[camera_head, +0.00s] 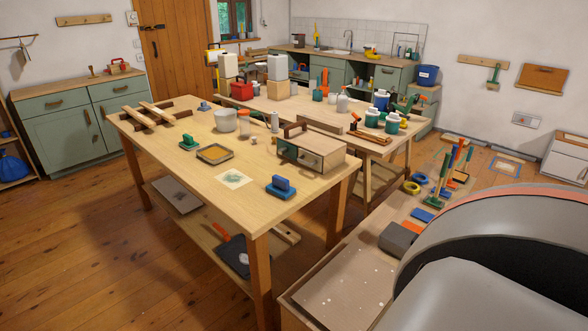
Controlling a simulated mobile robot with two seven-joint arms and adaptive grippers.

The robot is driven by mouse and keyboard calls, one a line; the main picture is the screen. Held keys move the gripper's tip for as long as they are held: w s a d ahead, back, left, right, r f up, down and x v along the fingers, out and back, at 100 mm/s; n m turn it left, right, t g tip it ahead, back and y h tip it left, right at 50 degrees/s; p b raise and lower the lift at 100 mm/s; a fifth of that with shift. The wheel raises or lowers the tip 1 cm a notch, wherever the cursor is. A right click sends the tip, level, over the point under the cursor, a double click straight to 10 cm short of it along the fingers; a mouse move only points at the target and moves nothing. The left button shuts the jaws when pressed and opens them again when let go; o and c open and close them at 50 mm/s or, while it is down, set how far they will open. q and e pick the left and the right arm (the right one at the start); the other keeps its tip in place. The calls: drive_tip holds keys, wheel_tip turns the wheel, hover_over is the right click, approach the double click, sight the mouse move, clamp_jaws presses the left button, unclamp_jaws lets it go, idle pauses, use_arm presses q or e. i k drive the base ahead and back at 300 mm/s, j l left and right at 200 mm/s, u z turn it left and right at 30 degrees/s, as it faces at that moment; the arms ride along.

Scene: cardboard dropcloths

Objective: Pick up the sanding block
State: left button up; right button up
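I cannot tell for sure which thing is the sanding block. A blue block with a raised grip (281,188) lies at the near right edge of the wooden table (190,190). A similar green block (189,143) sits further left, and a small blue one (204,106) stands near the far edge. Neither of my grippers is in view.
The wooden table also holds a shallow tray (214,153), a wooden box with a handle (312,150), a white tub (225,120) and crossed wooden bars (150,113). The low bench's cardboard sheet (345,287) is mostly bare. Open floor (60,240) lies at the left.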

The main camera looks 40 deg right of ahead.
sight(281, 186)
drive_tip(key=i+z, duration=0.35)
drive_tip(key=i+j+z, duration=0.2)
drive_tip(key=z, duration=0.15)
drive_tip(key=i+j+z, duration=0.35)
drive_tip(key=k+l, duration=0.05)
drive_tip(key=l, duration=0.05)
